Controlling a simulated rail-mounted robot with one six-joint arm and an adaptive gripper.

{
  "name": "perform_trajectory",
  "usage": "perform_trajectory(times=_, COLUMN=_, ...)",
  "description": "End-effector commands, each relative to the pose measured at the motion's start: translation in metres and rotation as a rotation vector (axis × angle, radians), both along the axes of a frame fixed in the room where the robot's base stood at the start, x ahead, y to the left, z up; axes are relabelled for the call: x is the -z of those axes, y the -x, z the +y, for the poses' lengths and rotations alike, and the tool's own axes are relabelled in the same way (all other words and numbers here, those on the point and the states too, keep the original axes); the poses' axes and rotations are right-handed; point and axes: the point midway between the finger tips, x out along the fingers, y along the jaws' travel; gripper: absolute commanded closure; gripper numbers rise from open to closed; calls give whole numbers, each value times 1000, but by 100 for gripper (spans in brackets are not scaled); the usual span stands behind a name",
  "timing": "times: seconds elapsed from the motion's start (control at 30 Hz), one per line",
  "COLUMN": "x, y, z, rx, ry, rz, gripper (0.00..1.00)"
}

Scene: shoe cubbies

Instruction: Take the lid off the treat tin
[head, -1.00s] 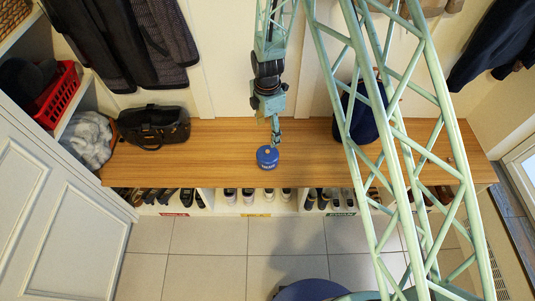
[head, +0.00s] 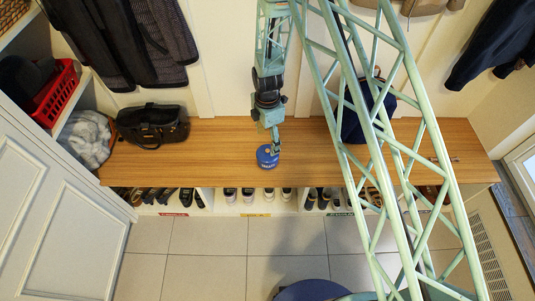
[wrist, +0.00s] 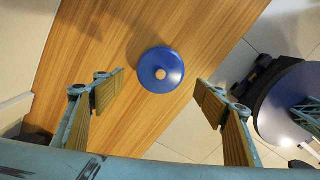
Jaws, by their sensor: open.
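The treat tin (head: 267,161) is a round blue tin standing upright on the wooden bench near its front edge. In the wrist view my gripper (wrist: 160,82) is wide open, with one padded finger on each side of the lid and a gap to both. It holds nothing.
The wooden bench top (head: 225,155) is clear around the tin. A black bag (head: 153,126) sits at the left and a dark blue bag (head: 368,112) at the right, partly behind my arm. Several shoes stand in the cubbies (head: 247,208) below.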

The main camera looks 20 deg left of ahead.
Motion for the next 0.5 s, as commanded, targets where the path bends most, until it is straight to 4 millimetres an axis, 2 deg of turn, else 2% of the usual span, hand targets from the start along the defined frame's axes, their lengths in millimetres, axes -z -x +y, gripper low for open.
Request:
perform_trajectory(times=0.2, x=15, y=0, z=0, rx=0, ry=0, rz=0, gripper=35)
perform_trajectory(times=0.5, x=17, y=0, z=0, rx=0, ry=0, rz=0, gripper=35)
